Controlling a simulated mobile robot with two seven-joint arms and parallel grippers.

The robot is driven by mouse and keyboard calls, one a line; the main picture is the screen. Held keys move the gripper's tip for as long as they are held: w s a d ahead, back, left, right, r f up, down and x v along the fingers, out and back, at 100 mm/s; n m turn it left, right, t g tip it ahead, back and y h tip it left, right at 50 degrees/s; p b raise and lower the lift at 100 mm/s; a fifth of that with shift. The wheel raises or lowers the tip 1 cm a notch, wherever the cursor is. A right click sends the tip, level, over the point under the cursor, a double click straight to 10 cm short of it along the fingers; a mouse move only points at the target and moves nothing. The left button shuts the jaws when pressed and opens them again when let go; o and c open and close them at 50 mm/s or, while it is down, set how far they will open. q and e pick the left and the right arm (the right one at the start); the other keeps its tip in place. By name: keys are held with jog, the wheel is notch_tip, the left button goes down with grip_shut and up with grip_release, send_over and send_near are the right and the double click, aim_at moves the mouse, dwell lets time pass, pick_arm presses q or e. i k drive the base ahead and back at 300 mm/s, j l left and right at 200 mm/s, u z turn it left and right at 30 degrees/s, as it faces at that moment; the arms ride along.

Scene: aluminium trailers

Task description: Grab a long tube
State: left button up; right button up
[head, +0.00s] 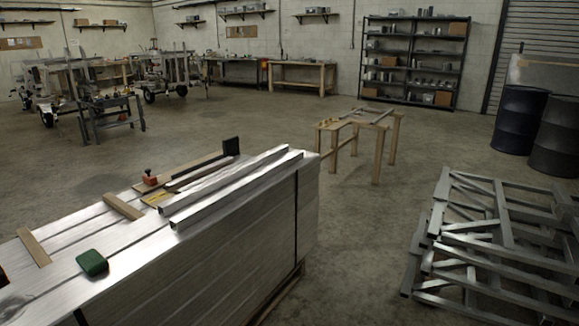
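Two long square aluminium tubes lie side by side on top of a tall stack of silvery metal (240,255) in the foreground. The near tube (236,190) runs along the stack's right edge. The far tube (225,185) lies just left of it, parallel. A shorter, thinner bar (200,174) lies behind them. The stack's lower left part is cut off by the picture edge. Neither of my grippers is in view, and nothing touches the tubes.
A green object (91,263), wooden strips (123,206) and a red-topped tool (150,178) lie on the stack. Metal frames (495,245) are piled at right. A wooden trestle (377,160) stands beyond. Dark drums (520,118) stand far right. Floor (370,230) between stack and frames is clear.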

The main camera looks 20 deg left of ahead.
aim_at(174, 204)
jog(key=i+u, duration=0.2)
jog(key=i, duration=0.45)
jog(key=i+l+u, duration=0.2)
jog(key=i, duration=0.5)
jog(key=j, duration=0.1)
